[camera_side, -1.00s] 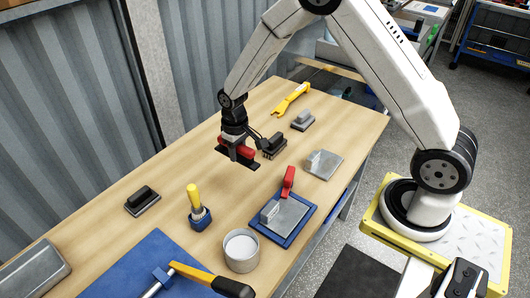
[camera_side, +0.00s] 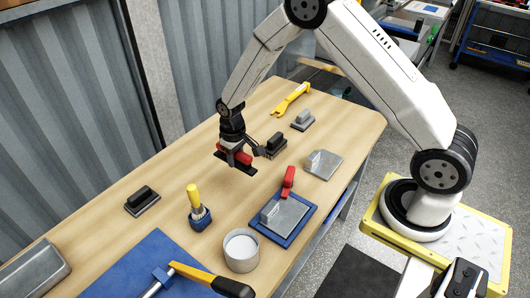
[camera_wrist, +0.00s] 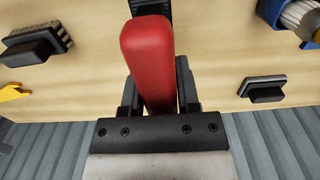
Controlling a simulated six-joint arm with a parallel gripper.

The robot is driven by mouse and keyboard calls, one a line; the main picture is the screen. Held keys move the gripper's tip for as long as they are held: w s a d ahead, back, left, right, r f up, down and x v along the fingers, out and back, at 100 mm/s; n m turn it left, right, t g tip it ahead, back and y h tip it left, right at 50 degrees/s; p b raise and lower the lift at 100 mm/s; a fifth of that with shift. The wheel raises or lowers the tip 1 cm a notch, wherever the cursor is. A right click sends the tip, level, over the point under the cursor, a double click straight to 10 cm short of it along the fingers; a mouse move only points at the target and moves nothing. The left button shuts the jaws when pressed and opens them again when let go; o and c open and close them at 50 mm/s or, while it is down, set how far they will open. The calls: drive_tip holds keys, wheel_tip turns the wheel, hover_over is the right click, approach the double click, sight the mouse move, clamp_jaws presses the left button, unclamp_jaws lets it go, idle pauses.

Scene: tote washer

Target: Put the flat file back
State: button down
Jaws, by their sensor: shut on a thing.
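My gripper (camera_side: 233,146) is shut on a red-handled tool (camera_side: 238,155) with a dark, flat strip beneath it, held above the middle of the bench. In the wrist view the red handle (camera_wrist: 148,50) stands between the two dark fingers. Its far end is free and the gripped part is hidden by the fingers. I cannot tell for certain that this is the flat file; no other thing in view clearly looks like one.
A yellow-handled tool (camera_side: 194,196) stands in a blue holder (camera_side: 200,220). A white round pot (camera_side: 241,254) is beside the tray. Dark blocks (camera_side: 142,200) (camera_side: 275,146), grey blocks (camera_side: 303,120) (camera_side: 322,164) and a yellow tool (camera_side: 290,101) lie around.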

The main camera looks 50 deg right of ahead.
hover_over(239, 187)
drive_tip(key=shift+w+f, duration=0.1)
drive_tip(key=shift+f, duration=3.1)
drive_tip(key=shift+f, duration=0.65)
drive_tip(key=shift+f, duration=0.4)
drive_tip(key=shift+f, duration=0.95)
unclamp_jaws()
drive_tip(key=shift+r, duration=0.2)
idle(0.5)
drive_tip(key=shift+r, duration=4.3)
